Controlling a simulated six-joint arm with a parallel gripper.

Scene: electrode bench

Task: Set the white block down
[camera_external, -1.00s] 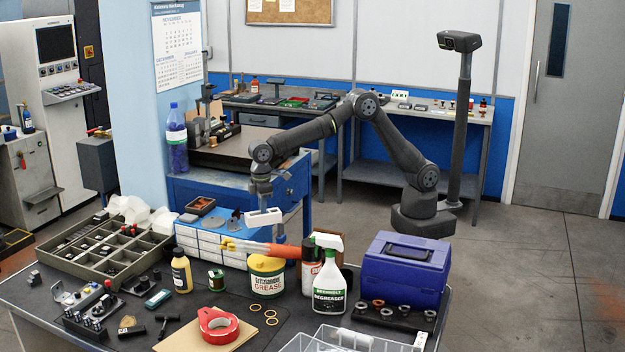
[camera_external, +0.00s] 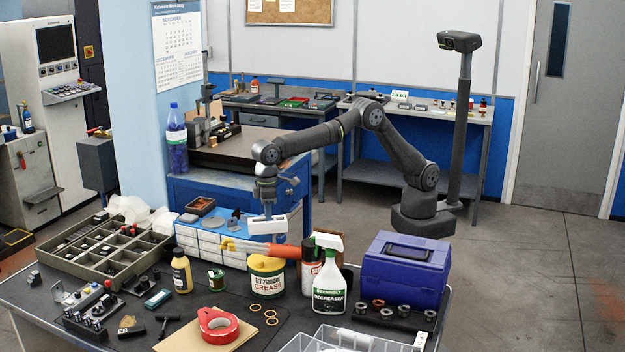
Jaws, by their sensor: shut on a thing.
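The white block (camera_external: 267,226) is a small pale bar. My gripper (camera_external: 267,212) points downward and is shut on it from above. The block appears roughly level, in front of the blue cabinet and just right of the white drawer unit in the picture. The orange-handled tool and the grease tub show below it. The fingers are small here, and their exact contact with the block is hard to see. I cannot tell the gap between the block and any surface under it.
A yellow grease tub (camera_external: 266,278), an orange-handled tool (camera_external: 270,249), a white drawer unit (camera_external: 208,250), a spray bottle (camera_external: 329,285) and a blue toolbox (camera_external: 405,277) crowd the bench. The compartment tray (camera_external: 157,252) is at left.

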